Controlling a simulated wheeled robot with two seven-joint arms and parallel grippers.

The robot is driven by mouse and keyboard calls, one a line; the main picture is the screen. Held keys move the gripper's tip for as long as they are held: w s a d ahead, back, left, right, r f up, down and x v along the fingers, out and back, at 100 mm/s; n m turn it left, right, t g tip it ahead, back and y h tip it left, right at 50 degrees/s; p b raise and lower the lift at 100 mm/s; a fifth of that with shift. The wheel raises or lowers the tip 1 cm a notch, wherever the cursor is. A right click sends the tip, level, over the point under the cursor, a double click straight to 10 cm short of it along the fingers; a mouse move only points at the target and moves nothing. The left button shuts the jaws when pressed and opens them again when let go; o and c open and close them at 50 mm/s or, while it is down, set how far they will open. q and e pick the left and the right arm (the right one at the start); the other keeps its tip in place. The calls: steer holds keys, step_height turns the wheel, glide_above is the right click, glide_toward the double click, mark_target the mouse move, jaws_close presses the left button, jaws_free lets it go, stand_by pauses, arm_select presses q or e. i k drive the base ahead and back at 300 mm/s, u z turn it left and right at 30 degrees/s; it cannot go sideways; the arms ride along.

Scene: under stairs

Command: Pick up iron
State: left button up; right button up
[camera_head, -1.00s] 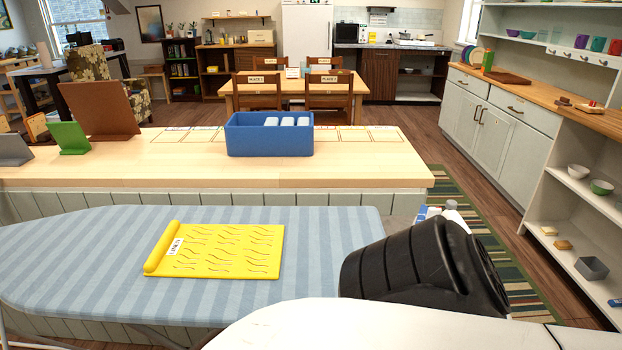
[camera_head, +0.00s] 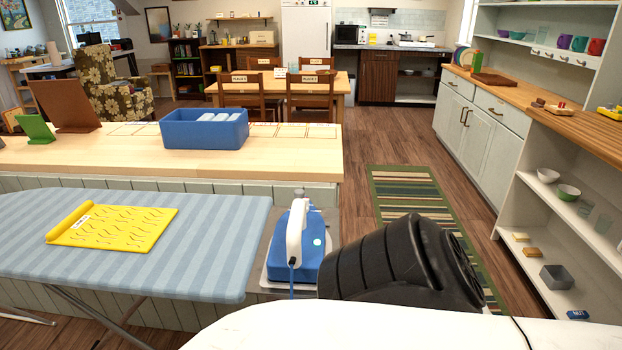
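Neither gripper's fingers show in the head view.
A yellow mat (camera_head: 113,226) lies on the ironing board. Behind it is a wooden counter (camera_head: 285,168) with a blue bin (camera_head: 204,130). A striped rug (camera_head: 424,205) lies on the floor. Shelves and cabinets (camera_head: 480,128) line the right side.

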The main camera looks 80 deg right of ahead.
mark_target(300, 219)
steer(key=k, duration=0.5)
steer(key=z, duration=0.85)
